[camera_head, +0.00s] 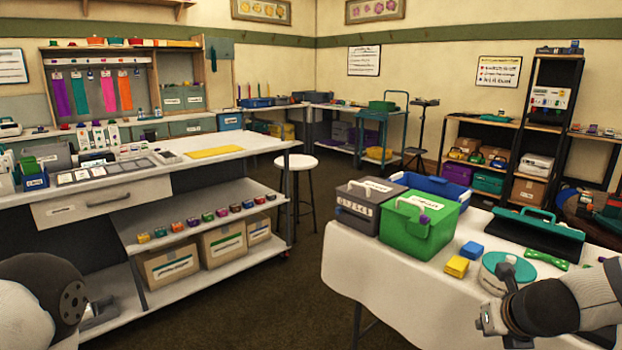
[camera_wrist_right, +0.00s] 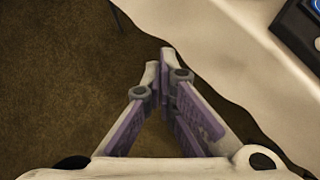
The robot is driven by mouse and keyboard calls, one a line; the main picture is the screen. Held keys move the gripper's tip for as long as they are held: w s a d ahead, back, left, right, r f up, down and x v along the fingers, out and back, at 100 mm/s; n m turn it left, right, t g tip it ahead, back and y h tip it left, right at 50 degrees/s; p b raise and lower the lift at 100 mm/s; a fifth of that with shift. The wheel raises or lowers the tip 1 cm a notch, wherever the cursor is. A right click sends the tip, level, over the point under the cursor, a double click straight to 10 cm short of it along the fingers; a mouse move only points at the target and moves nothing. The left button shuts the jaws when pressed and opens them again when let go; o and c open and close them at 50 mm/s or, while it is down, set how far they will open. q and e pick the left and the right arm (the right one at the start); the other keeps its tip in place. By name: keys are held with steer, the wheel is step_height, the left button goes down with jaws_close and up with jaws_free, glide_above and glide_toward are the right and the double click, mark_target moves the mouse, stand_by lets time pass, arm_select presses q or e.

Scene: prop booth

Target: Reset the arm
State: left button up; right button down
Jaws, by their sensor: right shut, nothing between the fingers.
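My right gripper (camera_head: 488,318) is at the lower right of the head view, at the near edge of the white-clothed table. In the right wrist view its fingers (camera_wrist_right: 163,68) meet at the tips, shut and empty, over brown floor beside the white cloth. My left arm (camera_head: 42,298) shows at the lower left, in front of the workbench. A grey part beside it (camera_head: 99,312) may belong to the left gripper; its fingers cannot be made out.
The white table (camera_head: 385,290) carries a green box (camera_head: 420,222), a grey box (camera_head: 357,210), a blue block (camera_head: 472,250), a yellow block (camera_head: 457,266) and a round teal-topped tin (camera_head: 508,268). A workbench (camera_head: 225,150) stands left. Carpet (camera_head: 265,310) between them is clear.

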steer(key=s+a+f+n+g+y, duration=0.15)
steer(key=s+a+f+n, duration=0.25)
steer(key=s+f+n, duration=0.4)
steer(key=s+a+f+n+g, duration=0.2)
steer(key=s+a+f+n, duration=0.35)
steer(key=n, duration=0.55)
steer(key=s+a+f+n+g, duration=0.2)
steer(key=s+n, duration=0.7)
steer(key=s, duration=0.2)
steer(key=s+a+f+n+g, duration=0.1)
steer(key=s+f+n+g, duration=0.1)
steer(key=s+n, duration=0.7)
steer(key=s+g, duration=0.1)
steer(key=s, duration=0.2)
steer(key=shift+a+n+y, duration=0.3)
steer(key=shift+a+y, duration=0.05)
steer(key=shift+s, duration=0.1)
